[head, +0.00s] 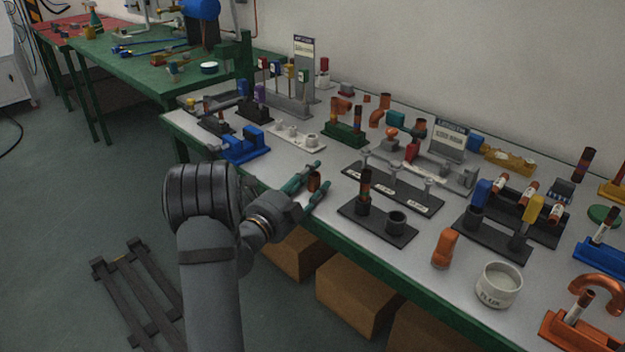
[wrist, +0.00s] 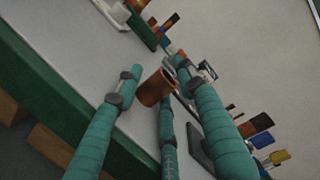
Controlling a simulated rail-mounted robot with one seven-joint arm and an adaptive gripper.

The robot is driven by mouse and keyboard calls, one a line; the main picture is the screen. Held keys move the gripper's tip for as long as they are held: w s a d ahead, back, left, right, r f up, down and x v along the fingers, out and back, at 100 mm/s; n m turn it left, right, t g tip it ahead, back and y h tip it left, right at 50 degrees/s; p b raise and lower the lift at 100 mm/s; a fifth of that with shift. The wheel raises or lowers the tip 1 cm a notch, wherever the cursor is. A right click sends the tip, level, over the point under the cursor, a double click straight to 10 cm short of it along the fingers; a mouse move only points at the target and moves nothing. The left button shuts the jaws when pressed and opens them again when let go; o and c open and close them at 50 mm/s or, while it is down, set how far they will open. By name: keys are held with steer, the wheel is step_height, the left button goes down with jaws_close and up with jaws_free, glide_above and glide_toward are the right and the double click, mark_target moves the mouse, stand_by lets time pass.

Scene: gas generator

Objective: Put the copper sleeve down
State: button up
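The copper sleeve (head: 313,182) is a short brown-orange tube near the front edge of the grey tabletop. It stands upright, between the teal fingers of my gripper (head: 315,180). In the wrist view, the sleeve (wrist: 153,89) shows its open top and sits between the spread fingers of my gripper (wrist: 152,72). A gap shows between the sleeve and the left finger. The fingers on the other side are close to it, and contact there is unclear. The gripper looks open around the sleeve. The sleeve's base is partly hidden, so I cannot tell for sure whether it touches the table.
A dark stand with pegs (head: 378,224) lies right of the gripper, and a grey-posted rack (head: 395,190) behind it. A blue holder (head: 244,149) and a white tray (head: 290,135) are to the left. The tabletop just around the sleeve is clear. The green front edge (head: 350,259) is close.

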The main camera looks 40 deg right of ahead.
steer(key=shift+s+p, duration=0.25)
steer(key=shift+p, duration=0.6)
steer(key=shift+r+p, duration=0.5)
steer(key=shift+p, duration=0.3)
steer(key=shift+s+a+f+b, duration=0.1)
steer(key=shift+a+f+b, duration=0.55)
steer(key=shift+a+b, duration=0.3)
steer(key=b+v, duration=0.2)
steer(key=v, duration=0.8)
steer(key=shift+r, duration=0.55)
